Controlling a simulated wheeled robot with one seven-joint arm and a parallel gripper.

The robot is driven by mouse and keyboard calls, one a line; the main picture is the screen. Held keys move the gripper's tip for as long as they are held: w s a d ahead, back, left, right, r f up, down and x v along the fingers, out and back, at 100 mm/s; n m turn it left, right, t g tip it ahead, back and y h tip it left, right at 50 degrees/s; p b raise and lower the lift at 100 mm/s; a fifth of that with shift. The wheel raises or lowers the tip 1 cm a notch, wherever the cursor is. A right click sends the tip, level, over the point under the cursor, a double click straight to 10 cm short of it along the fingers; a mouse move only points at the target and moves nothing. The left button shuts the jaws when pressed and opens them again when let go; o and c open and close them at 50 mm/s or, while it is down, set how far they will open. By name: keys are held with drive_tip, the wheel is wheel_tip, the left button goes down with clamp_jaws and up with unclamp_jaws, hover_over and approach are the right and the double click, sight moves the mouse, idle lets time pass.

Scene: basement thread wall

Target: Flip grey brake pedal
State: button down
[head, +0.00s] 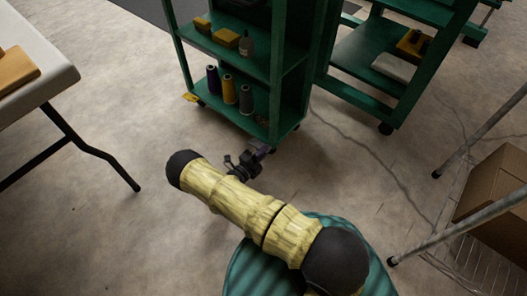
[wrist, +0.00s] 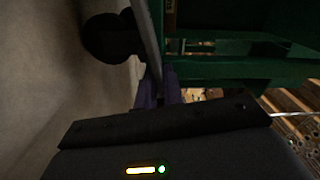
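My gripper (head: 258,148) is low at the front corner of the green shelf cart (head: 232,108), close to its bottom edge. In the wrist view its purple fingers (wrist: 160,88) show partly above the dark gripper body and lie close together; whether there is a gap is too dark to tell. A black caster wheel (wrist: 112,38) is beyond the fingers, to the upper left, beside the cart's edge. In the head view my gripper and arm hide the near front caster.
The cart holds several thread spools (head: 229,89) and yellow blocks. A second green cart (head: 362,100) stands right, a white table (head: 35,75) left. A cardboard box (head: 495,190) and metal poles are at right. Concrete floor (head: 130,115) is clear left of my arm.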

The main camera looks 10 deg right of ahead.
drive_tip(key=m, duration=0.1)
drive_tip(key=m+p, duration=0.1)
drive_tip(key=shift+s+f+m, duration=0.1)
drive_tip(key=shift+f+m, duration=0.2)
drive_tip(key=shift+f, duration=0.05)
drive_tip(key=shift+f+m+p, duration=0.2)
drive_tip(key=shift+f+m, duration=0.05)
drive_tip(key=shift+m, duration=0.45)
drive_tip(key=shift+f+m+p, duration=0.2)
drive_tip(key=shift+f+m, duration=0.05)
drive_tip(key=shift+m, duration=0.45)
drive_tip(key=c, duration=1.5)
unclamp_jaws()
drive_tip(key=shift+d, duration=0.1)
drive_tip(key=shift+s, duration=0.1)
